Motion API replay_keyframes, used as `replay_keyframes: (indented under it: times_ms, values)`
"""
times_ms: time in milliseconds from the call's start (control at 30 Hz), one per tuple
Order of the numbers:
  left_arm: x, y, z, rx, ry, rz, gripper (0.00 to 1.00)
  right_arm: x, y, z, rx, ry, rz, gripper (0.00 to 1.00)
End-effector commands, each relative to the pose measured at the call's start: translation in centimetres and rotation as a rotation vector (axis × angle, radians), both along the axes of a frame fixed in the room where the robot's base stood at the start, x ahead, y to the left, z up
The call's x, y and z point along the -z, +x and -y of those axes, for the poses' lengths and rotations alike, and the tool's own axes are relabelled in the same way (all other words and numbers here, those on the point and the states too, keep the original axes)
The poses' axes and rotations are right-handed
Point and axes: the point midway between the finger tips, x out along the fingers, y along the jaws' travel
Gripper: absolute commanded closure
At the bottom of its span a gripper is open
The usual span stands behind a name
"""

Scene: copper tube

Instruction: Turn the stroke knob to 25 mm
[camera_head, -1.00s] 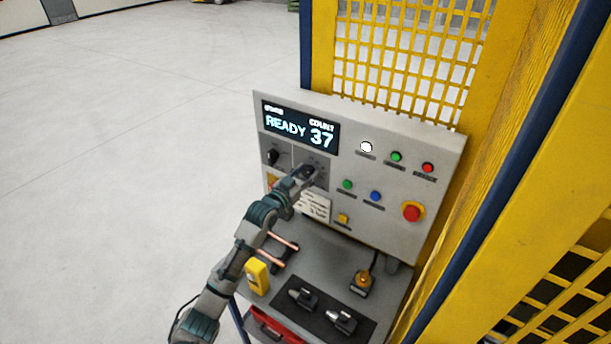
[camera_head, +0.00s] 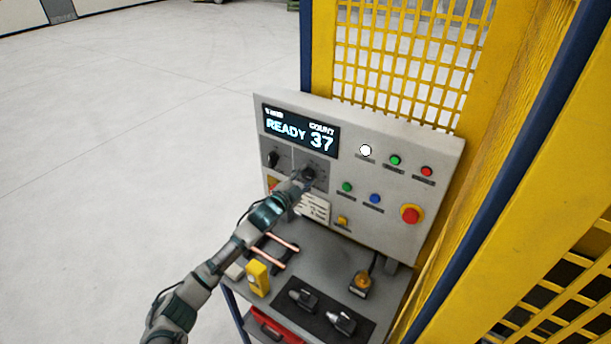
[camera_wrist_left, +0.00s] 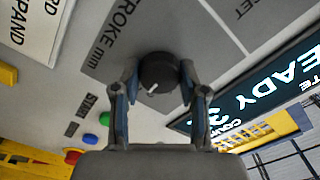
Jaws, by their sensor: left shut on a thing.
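The dark round stroke knob (camera_head: 309,172) is on the grey control panel, under the display. In the left wrist view the knob (camera_wrist_left: 158,70) sits between my fingertips, beside the "STROKE mm" label (camera_wrist_left: 122,35). Its short white mark points to the picture's lower left. My left gripper (camera_head: 304,181) is at the knob, and in the left wrist view its two fingers (camera_wrist_left: 160,84) are shut on the knob's sides. The scale numbers cannot be read. My right gripper is not in view.
The display (camera_head: 300,127) reads READY and COUNT 37. Another dark knob (camera_head: 273,157) is to the left. Lit buttons and a red emergency stop (camera_head: 411,213) are to the right. Copper tubes (camera_head: 280,245) and a yellow block (camera_head: 257,278) lie on the shelf below.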

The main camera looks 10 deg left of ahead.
Motion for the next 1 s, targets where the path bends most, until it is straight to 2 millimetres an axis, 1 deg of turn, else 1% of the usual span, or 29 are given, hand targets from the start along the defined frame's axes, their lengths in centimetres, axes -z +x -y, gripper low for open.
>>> replay_keyframes:
  times_ms: [233, 667, 700, 767, 1000]
  values:
    - [0.19, -0.03, 0.06, 0.001, 0.047, 0.016, 0.92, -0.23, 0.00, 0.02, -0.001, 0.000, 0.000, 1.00]
    - [0.31, -0.03, 0.09, 0.001, 0.053, 0.017, 0.92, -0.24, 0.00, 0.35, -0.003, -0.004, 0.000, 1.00]
    - [0.32, -0.02, 0.09, 0.001, 0.053, 0.017, 0.47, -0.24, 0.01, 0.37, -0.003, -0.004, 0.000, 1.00]
    - [0.29, -0.03, 0.09, 0.001, 0.053, 0.017, 0.32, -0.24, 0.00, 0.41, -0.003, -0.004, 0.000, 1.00]
    - [0.15, -0.03, 0.06, 0.000, 0.052, 0.019, 0.32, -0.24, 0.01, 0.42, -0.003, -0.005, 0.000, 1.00]
